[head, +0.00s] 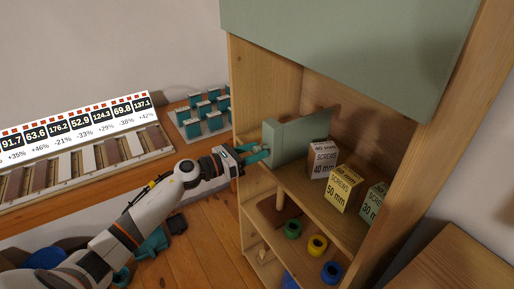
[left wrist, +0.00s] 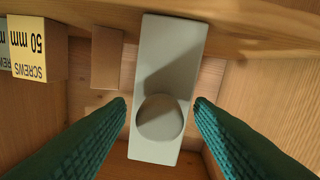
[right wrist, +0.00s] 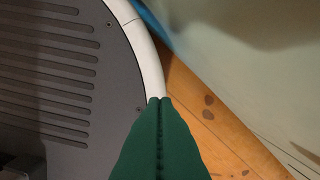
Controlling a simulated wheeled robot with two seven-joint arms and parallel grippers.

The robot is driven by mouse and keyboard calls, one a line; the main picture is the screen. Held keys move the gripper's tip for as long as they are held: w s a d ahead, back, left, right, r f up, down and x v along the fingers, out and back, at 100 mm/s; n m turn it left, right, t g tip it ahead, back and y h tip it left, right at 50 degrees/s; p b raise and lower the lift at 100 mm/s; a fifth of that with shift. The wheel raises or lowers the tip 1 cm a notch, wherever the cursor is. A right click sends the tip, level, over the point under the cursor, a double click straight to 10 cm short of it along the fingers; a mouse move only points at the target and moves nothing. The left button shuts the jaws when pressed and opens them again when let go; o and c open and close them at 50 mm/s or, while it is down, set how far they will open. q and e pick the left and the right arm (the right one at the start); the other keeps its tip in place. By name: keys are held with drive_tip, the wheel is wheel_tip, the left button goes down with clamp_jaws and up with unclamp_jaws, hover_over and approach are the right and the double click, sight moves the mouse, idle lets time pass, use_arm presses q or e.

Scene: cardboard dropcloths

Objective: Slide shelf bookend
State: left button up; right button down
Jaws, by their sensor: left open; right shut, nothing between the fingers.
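A pale green bookend (head: 292,139) stands on the upper shelf of the wooden cabinet, at the shelf's left end. In the left wrist view the bookend (left wrist: 168,60) is seen end-on, with a round knob (left wrist: 160,118) on its near face. My left gripper (head: 262,154) is at the knob; in the left wrist view its teal fingers (left wrist: 160,105) are open, one on each side of the knob, with small gaps. My right gripper (right wrist: 160,100) is shut and empty, away from the shelf. It is not visible in the head view.
Screw boxes, a white one (head: 320,158), a yellow 50 mm one (head: 343,188) and a green 30 mm one (head: 375,203), stand right of the bookend. The cabinet's left side panel (head: 268,80) rises close to my left gripper. Coloured rolls (head: 317,245) lie below.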

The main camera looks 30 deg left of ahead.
use_arm(q)
drive_tip(key=shift+w+d, duration=0.35)
drive_tip(key=shift+w, duration=0.1)
clamp_jaws()
drive_tip(key=s+d+p, duration=0.4)
drive_tip(key=s+d, duration=0.2)
drive_tip(key=d, duration=0.4)
drive_tip(key=shift+p, duration=0.3)
drive_tip(key=shift+a, duration=0.1)
unclamp_jaws()
